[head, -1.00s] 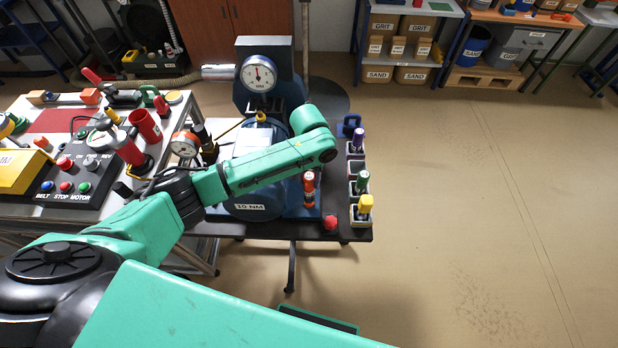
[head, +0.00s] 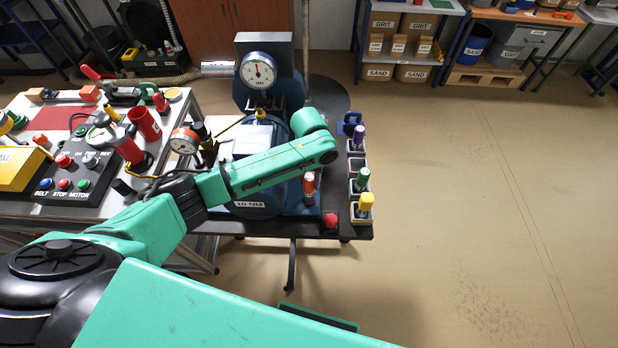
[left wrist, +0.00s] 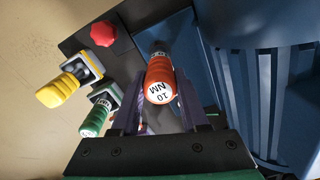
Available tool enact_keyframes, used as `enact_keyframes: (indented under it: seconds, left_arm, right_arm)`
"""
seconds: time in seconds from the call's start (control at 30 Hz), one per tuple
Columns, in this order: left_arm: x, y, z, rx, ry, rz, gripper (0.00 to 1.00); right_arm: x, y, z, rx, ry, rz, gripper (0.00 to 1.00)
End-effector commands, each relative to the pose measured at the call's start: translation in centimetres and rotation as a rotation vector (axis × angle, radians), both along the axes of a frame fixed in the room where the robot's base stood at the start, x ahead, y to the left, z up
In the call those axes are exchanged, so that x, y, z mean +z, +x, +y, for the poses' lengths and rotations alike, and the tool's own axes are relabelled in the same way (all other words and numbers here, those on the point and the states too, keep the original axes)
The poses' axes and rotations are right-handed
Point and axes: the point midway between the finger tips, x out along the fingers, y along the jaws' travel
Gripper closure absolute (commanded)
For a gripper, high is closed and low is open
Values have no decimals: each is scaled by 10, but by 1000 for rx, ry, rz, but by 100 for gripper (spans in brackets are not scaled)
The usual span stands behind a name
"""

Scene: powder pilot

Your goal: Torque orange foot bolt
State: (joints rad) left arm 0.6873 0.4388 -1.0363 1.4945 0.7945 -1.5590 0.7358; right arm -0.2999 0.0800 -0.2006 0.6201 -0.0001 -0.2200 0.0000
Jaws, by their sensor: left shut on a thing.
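An orange torque driver (head: 309,187) with a white end cap stands at the right front foot of the blue machine (head: 254,185). In the left wrist view its orange handle (left wrist: 160,76) points at the camera and the cap reads "10 NM". My left gripper (left wrist: 158,104) is shut on this driver, one dark finger on each side. In the head view my green arm crosses in front of the machine and hides most of the gripper. The driver's lower tip and the orange foot bolt cannot be made out. My right gripper is not in view.
Yellow (head: 366,201), green (head: 362,180) and purple (head: 358,136) drivers stand in holders along the right table edge. A red knob (head: 330,221) sits at the front edge. A control panel (head: 75,178) is on the left bench. Floor to the right is clear.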

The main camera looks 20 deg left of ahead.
Motion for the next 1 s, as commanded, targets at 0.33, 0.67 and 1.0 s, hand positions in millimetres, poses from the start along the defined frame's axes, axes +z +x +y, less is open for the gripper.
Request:
enact_keyframes:
  seconds: [0.33,0.67,1.0]
  left_arm:
    - [-3,0,0,0,0,-1,100]
    - [-10,0,-1,-1,-1,0,100]
    - [-9,0,0,-1,0,0,21]
  right_arm:
    - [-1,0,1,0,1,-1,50]
    - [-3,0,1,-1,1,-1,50]
    - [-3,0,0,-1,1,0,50]
